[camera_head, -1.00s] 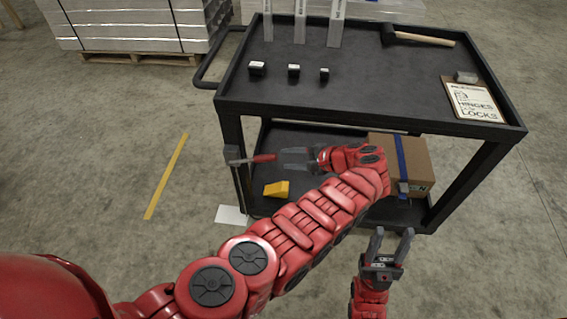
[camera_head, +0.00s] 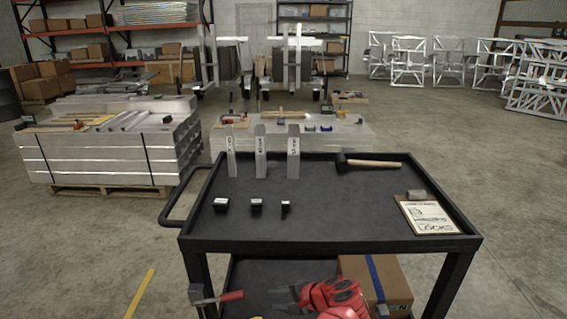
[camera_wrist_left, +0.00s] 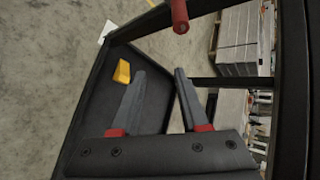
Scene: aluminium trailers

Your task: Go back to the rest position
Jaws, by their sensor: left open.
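My left gripper (camera_head: 284,298) is open and empty at the bottom of the head view, over the cart's lower shelf. Its two grey fingers (camera_wrist_left: 160,76) stand apart in the left wrist view. A red-handled hammer (camera_head: 232,296) is to the left of the gripper, near the cart's left front leg; its red handle (camera_wrist_left: 180,14) shows at the top of the left wrist view. A yellow block (camera_wrist_left: 122,72) lies on the lower shelf beside one finger in that view. My right gripper is out of view.
The black cart (camera_head: 330,243) carries three labelled metal bars, three small black blocks, a mallet (camera_head: 370,163) and a clipboard (camera_head: 427,216). A cardboard box (camera_head: 392,279) with a blue strap is on its lower shelf. A metal stack (camera_head: 95,155) stands behind left.

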